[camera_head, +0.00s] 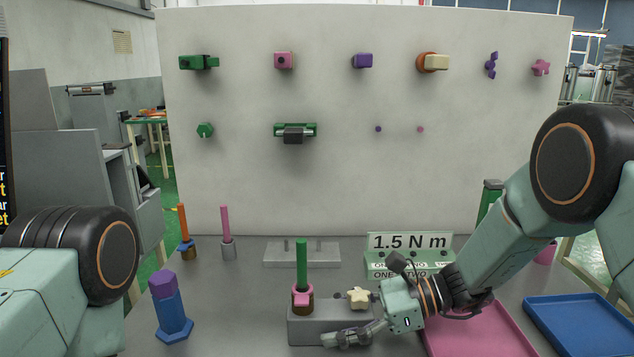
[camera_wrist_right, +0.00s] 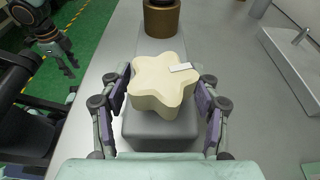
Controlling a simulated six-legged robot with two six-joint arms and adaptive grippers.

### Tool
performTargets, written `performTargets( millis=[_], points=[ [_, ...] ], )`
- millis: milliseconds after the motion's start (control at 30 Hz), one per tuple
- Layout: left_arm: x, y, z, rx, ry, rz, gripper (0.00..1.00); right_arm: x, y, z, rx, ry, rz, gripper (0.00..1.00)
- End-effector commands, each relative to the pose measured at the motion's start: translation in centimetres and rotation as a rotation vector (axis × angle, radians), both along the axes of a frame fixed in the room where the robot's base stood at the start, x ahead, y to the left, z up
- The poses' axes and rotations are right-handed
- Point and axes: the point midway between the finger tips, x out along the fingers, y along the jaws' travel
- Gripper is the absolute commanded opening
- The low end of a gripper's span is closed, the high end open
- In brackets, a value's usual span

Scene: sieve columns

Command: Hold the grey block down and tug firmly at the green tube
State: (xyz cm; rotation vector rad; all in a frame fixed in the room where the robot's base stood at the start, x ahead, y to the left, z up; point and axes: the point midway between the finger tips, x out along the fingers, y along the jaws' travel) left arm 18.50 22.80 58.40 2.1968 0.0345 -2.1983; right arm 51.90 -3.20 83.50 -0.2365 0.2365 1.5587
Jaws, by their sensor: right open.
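The grey block (camera_head: 302,333) sits on the table at front centre. The green tube (camera_head: 301,264) stands upright on its left part, above a pink collar (camera_head: 302,298) and a brown base, which also shows in the right wrist view (camera_wrist_right: 162,20). A cream star knob (camera_head: 358,298) is on the block's right part. My right gripper (camera_wrist_right: 163,98) is open, with its fingers on either side of the star (camera_wrist_right: 160,82); contact is unclear. My left gripper (camera_wrist_right: 60,55) appears at the upper left of the wrist view, fingers spread and empty, away from the block.
A blue and purple hex post (camera_head: 170,310) stands left of the block. A grey stand (camera_head: 302,254) and a "1.5 N m" sign (camera_head: 409,241) are behind it. Pink (camera_head: 475,335) and blue (camera_head: 580,325) trays lie at right. A white panel (camera_head: 350,180) with pegs closes the back.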

Motion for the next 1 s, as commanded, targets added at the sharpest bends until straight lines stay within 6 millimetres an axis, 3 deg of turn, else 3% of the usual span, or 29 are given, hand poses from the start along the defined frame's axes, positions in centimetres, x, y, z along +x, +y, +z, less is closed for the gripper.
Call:
performTargets(
  millis=[267, 633, 1000],
  points=[
    [0.02, 0.0, 0.01, 0.0, 0.0, 0.0, 0.4, 0.0, 0.04, 0.0, 0.0, 0.0, -0.001, 0.61],
    [0.02, 0.0, 0.01, 0.0, -0.001, 0.0, 0.4, 0.0, 0.02, 0.0, 0.0, 0.001, -0.001, 0.29],
    [0.01, 0.0, 0.0, 0.0, 0.0, 0.0, 0.4, 0.01, 0.02, 0.02, 0.0, 0.0, -0.001, 0.29]
  ],
)
